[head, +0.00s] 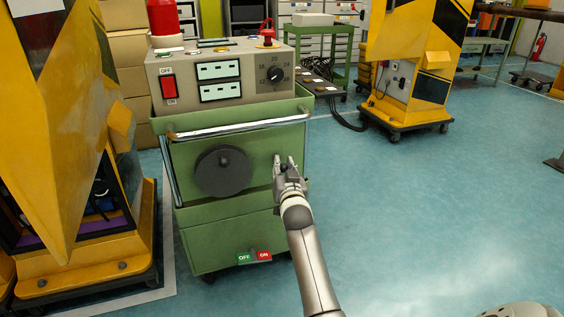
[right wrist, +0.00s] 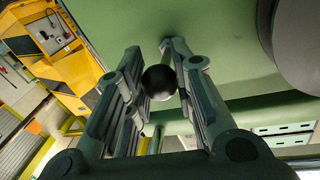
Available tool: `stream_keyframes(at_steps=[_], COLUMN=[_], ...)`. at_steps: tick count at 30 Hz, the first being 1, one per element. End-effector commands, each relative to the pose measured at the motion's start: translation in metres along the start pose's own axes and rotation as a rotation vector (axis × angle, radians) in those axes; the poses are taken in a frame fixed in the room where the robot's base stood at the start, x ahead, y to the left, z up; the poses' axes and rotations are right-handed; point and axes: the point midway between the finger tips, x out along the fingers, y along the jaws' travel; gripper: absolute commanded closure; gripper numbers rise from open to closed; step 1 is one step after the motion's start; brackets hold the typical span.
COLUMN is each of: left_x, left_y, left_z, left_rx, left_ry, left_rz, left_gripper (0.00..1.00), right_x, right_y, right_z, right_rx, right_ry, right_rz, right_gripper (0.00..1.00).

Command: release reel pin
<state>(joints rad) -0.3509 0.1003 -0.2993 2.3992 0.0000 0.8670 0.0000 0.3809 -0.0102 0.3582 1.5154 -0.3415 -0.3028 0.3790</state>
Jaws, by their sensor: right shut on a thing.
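The reel is a dark grey round disc (head: 210,180) on the front of the green cart (head: 195,245); its edge also shows at the top right of the right wrist view (right wrist: 297,45). My right gripper (head: 284,166) is at the cart's front panel, to the right of the reel. In the right wrist view, its two fingers are on either side of a black ball-shaped knob (right wrist: 160,82), which I take to be the reel pin's. The right gripper is shut on this knob, close to the green panel. My left gripper is not in view.
A control box (head: 215,75) with a red switch and a dial sits on the cart. A metal handle bar (head: 240,128) crosses above the reel. Yellow machines (head: 75,150) stand at the left and back right. The blue floor (head: 430,210) at the right is clear.

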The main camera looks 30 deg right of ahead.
Motion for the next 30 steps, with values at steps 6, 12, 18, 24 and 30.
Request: stream_keyframes(at_steps=[6,12,18,24,30], left_x=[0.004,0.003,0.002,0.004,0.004], left_y=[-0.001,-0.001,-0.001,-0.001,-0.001], left_z=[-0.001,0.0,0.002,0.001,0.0], left_rx=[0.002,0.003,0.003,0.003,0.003], left_ry=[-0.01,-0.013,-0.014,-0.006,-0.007], left_rz=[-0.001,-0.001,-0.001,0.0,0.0], left_gripper=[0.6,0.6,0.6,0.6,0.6], right_x=[-0.003,-0.003,-0.003,-0.003,-0.015], right_y=[0.001,0.001,0.001,0.001,0.0], right_z=[0.001,0.001,0.0,0.0,0.0], right_rx=[0.001,0.0,0.0,0.0,0.0], right_ry=[-0.001,-0.002,-0.001,0.0,0.0], right_rz=[0.0,0.001,0.001,0.001,0.0], right_gripper=[1.0,0.65,0.53,0.53,0.53])
